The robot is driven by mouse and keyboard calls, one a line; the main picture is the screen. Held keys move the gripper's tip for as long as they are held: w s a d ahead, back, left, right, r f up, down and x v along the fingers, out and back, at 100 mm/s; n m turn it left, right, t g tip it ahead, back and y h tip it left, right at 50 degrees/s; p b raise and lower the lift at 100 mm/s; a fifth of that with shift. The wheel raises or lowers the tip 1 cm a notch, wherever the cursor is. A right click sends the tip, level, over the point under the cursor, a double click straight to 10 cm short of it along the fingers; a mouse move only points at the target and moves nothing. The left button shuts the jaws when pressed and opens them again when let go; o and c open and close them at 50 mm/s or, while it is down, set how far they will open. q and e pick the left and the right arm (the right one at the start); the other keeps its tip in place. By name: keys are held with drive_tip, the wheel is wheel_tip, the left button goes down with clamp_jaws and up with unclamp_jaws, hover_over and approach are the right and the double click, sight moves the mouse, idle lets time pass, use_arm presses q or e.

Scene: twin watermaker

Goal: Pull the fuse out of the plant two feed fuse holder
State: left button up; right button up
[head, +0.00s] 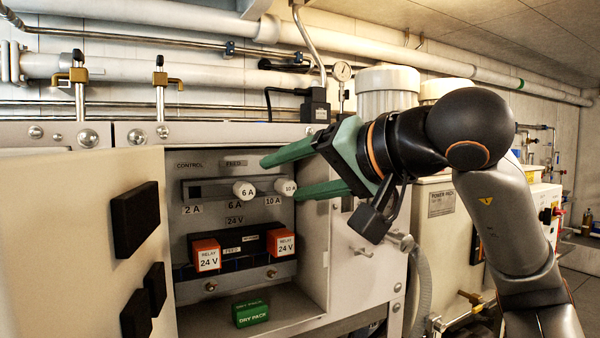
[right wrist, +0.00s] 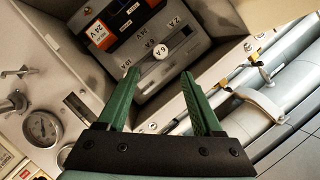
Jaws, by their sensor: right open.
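The open control box holds a grey fuse strip (head: 212,190) with a "FEED" label above it. A white 6 A fuse (head: 244,189) and a white 10 A fuse (head: 286,186) stick out of it; the slot above the 2 A label shows no fuse. My right gripper (head: 283,176) is open, its green fingers above and below the 10 A fuse in the picture; I see no grip on it. In the right wrist view my gripper (right wrist: 161,76) is open, with the 6 A fuse (right wrist: 162,54) beyond the fingertips. I cannot read a plant two label. My left gripper is not in view.
Two orange 24 V relays (head: 206,255) sit below the fuses. A green dry pack (head: 251,313) lies on the box floor. The open door (head: 80,240), with black pads, is at left. A pressure gauge (head: 342,71) stands behind my gripper.

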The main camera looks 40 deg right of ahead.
sight(252, 188)
drive_tip(key=x, duration=1)
drive_tip(key=shift+s, duration=0.1)
clamp_jaws()
idle(0.7)
drive_tip(key=shift+s+a, duration=0.25)
drive_tip(key=shift+s, duration=0.7)
drive_tip(key=shift+s+a, duration=0.2)
drive_tip(key=shift+s, duration=0.8)
drive_tip(key=shift+s+a, duration=0.25)
drive_tip(key=shift+s, duration=0.7)
